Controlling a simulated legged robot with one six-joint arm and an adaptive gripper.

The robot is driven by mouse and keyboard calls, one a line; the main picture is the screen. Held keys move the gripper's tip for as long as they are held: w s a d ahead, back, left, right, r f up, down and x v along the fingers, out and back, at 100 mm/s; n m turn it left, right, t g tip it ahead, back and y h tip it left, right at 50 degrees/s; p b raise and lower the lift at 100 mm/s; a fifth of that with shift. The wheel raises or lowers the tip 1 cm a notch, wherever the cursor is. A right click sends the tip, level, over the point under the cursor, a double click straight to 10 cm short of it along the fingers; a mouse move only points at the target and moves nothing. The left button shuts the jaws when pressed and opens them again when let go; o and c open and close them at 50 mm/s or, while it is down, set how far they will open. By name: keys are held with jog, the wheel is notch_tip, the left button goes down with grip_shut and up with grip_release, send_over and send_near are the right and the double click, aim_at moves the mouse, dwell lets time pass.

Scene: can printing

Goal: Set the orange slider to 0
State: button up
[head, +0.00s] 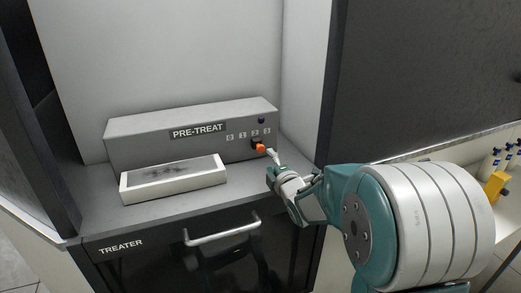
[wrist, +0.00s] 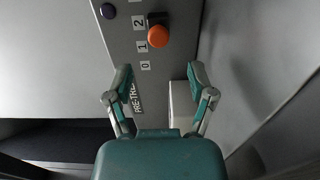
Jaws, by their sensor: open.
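The orange slider (head: 260,148) is a round knob on a black stem on the front of the grey PRE-TREAT box (head: 140,140). In the head view it sits toward the right end of the 0–3 scale. In the wrist view the orange slider (wrist: 158,37) has its black base beside the 2 mark. My gripper (head: 273,160) is close to the knob, at its lower right in the head view. In the wrist view my gripper (wrist: 160,75) is open and empty, with the knob ahead of the gap between its fingertips. Contact with the knob is not visible.
A white tray (head: 221,180) with a dark-smudged top stands before the box's left part. A dark blue button (head: 261,121) is above the scale. The cabinet handle (head: 222,233) is below. A side wall (head: 305,80) rises close on the right.

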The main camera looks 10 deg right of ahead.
aim_at(261, 150)
jog(key=w, duration=0.2)
jog(key=w+a, duration=0.1)
jog(key=w, duration=0.4)
jog(key=shift+w+a, duration=0.15)
jog(key=shift+w, duration=0.2)
grip_shut()
